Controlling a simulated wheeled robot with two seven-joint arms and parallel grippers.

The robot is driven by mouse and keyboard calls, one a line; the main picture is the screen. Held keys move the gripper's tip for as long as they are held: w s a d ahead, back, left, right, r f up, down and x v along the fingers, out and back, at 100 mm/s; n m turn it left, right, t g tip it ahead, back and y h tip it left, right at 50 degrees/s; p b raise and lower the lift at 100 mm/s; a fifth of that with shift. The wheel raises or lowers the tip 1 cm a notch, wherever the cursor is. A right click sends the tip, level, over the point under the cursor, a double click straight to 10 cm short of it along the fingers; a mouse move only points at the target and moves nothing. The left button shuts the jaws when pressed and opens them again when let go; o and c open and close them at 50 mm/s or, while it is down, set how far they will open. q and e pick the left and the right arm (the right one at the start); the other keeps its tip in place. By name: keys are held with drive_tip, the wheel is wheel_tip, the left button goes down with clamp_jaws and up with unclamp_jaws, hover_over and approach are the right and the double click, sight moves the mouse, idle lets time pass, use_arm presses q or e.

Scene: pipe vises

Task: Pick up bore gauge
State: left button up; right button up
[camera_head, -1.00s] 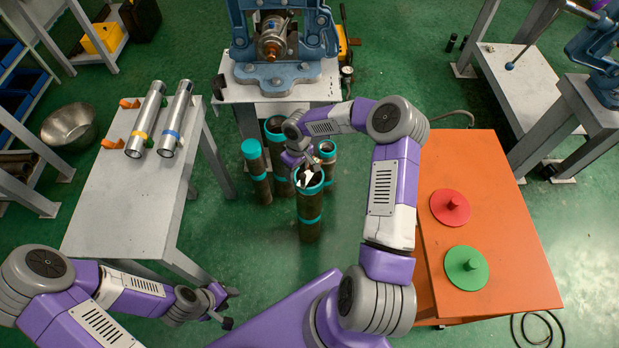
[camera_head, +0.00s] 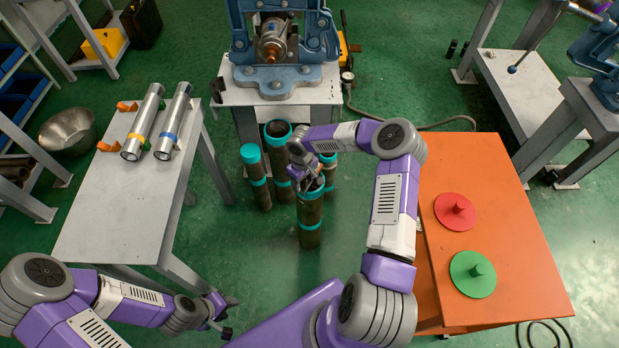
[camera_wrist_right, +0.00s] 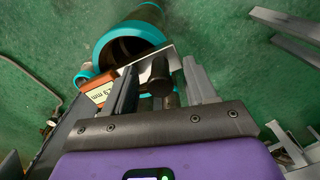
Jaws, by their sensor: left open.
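My right gripper (camera_head: 312,184) is at the mouth of the front upright pipe (camera_head: 310,222) in the head view. In the right wrist view its two fingers (camera_wrist_right: 160,88) are apart. A dark cylindrical piece (camera_wrist_right: 159,78) lies between them, with a visible gap beside it. A pale plate and an orange block with a white "mm" label (camera_wrist_right: 100,92) sit behind the fingers; these look like parts of the bore gauge, partly hidden by the fingers. The arm hides the gauge in the head view. My left gripper (camera_head: 226,314) is open and empty at the lower left.
Other teal-banded pipes (camera_head: 256,178) stand close behind the front pipe. A grey table (camera_head: 110,220) at left bears two shiny cylinders (camera_head: 172,120). An orange table (camera_head: 500,220) at right bears a red disc (camera_head: 455,211) and a green disc (camera_head: 473,275). A blue vise (camera_head: 278,75) stands behind.

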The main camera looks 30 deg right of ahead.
clamp_jaws()
drive_tip(key=shift+r, duration=0.1)
